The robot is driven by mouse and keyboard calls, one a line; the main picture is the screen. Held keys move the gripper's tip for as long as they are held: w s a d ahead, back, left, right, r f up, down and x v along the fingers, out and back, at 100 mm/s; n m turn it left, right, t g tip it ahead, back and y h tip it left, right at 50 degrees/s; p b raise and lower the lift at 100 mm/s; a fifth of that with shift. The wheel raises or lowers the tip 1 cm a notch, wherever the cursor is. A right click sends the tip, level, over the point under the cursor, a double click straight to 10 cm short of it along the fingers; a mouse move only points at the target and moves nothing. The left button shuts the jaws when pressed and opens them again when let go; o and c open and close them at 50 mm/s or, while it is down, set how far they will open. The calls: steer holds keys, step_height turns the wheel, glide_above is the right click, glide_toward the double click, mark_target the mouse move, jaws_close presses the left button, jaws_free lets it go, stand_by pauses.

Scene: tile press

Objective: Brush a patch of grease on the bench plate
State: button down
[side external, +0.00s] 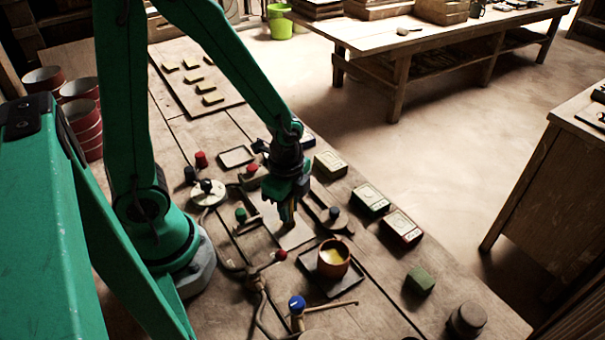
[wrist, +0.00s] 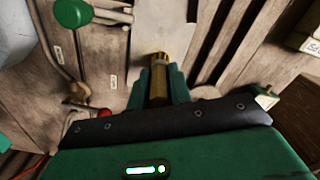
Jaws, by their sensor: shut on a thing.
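My gripper (side external: 288,203) is shut on a brush (side external: 287,217) with a brownish handle. In the wrist view, my gripper's fingers (wrist: 160,80) hold the brush (wrist: 159,88) between them, its end pointing away over a pale plate. The bench plate (side external: 298,238) lies flat below the brush in the side view, and it also shows in the wrist view (wrist: 164,25). I cannot tell whether the brush touches the plate. No grease patch can be clearly made out on it. An orange-brown pot (side external: 333,262) with yellow contents stands nearby on a dark tray (side external: 318,288).
A red-knobbed lever (side external: 280,256) and a blue-knobbed valve (side external: 297,304) stand close in front. Labelled boxes (side external: 370,198) line the bench's right edge. A green block (side external: 419,281) sits at the right. A board with tiles (side external: 195,80) lies at the back.

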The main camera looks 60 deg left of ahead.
steer(key=shift+d, duration=2.4)
steer(key=shift+s, duration=0.65)
steer(key=shift+w+a, duration=0.1)
steer(key=shift+a, duration=3.65)
steer(key=shift+d, duration=3.8)
step_height(320, 180, up, 8)
steer(key=shift+a, duration=0.15)
steer(key=shift+w, duration=0.5)
steer(key=shift+f, duration=0.15)
